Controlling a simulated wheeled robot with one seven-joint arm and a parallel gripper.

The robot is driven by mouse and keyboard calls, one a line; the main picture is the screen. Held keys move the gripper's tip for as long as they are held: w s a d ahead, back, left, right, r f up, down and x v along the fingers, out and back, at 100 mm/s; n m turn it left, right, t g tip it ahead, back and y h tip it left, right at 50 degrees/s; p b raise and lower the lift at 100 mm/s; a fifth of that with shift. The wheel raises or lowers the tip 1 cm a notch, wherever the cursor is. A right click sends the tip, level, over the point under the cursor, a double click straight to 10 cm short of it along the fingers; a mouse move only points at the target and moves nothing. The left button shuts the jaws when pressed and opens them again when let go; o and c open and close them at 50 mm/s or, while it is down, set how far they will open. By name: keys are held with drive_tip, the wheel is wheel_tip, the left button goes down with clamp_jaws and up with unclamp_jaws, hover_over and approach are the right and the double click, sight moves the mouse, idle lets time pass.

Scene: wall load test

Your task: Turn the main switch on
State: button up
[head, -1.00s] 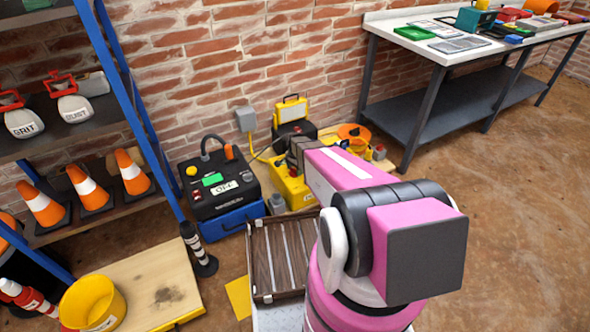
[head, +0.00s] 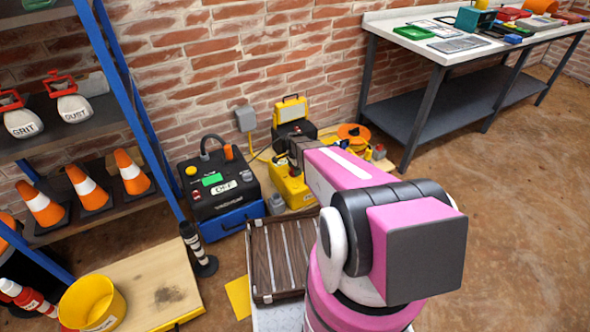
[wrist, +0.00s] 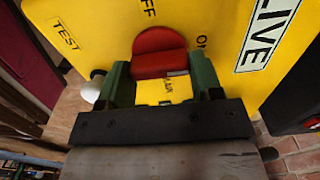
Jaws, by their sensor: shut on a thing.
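The main switch is a red rotary knob (wrist: 159,52) on a yellow panel (wrist: 95,25) in the wrist view. The panel carries the words TEST, LIVE and partly hidden OFF and ON marks. My gripper (wrist: 162,80) has its two dark green fingers on either side of the knob and is shut on it. A small yellow patch with dark lettering shows between the fingers. The knob's exact pointing is partly hidden by the gripper. In the head view a yellow unit (head: 292,190) stands by the wall, with my wrist over it; the knob is hidden there.
A black control box (head: 215,200) with an OFF label stands left of the yellow unit. A yellow work lamp (head: 291,110) and an orange reel (head: 354,134) stand close by. A slatted brown case (head: 277,255) lies in front. Floor on the right is open.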

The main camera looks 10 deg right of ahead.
drive_tip(key=o, duration=0.9)
wheel_tip(320, 180, up, 11)
drive_tip(key=shift+f, duration=0.1)
drive_tip(key=s+r+n, duration=0.5)
drive_tip(key=s, duration=0.2)
drive_tip(key=s+r+n, duration=0.4)
drive_tip(key=s+r, duration=0.1)
drive_tip(key=s, duration=0.2)
drive_tip(key=s+r+n, duration=0.5)
drive_tip(key=s, duration=0.2)
drive_tip(key=shift+s+a+r+n, duration=0.2)
drive_tip(key=shift+s+r+n, duration=0.1)
drive_tip(key=shift+r, duration=0.1)
